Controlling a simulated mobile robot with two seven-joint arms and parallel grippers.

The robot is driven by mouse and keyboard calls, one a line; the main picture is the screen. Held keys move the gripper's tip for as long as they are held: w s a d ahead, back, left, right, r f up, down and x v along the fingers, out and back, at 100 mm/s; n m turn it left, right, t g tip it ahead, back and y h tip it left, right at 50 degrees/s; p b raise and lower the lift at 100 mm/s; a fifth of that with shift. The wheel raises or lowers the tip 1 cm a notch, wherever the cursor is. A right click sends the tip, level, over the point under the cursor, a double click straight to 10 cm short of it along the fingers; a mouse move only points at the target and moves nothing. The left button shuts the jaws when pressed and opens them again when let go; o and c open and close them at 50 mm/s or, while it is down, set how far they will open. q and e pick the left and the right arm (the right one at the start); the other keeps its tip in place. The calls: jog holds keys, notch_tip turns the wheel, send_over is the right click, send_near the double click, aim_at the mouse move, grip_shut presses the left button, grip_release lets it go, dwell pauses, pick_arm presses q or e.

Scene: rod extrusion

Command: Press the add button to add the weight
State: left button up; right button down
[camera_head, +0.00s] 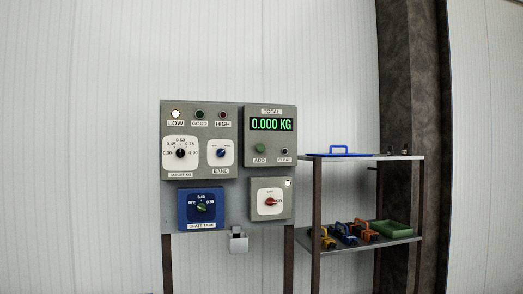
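The green add button (260,148) sits on the grey total panel (249,167), above a label reading ADD. The display (271,124) above it reads 0.000 KG in green. A small dark button (284,150) labelled CLEAR is to the right of the add button. Neither of my grippers shows in the head view, and nothing covers the panel.
Left of the total panel are LOW, GOOD and HIGH lamps, with LOW (177,114) lit. Below are a blue crate tare panel (182,211) and a red switch (270,202). A shelf (409,157) with several tools stands at right.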

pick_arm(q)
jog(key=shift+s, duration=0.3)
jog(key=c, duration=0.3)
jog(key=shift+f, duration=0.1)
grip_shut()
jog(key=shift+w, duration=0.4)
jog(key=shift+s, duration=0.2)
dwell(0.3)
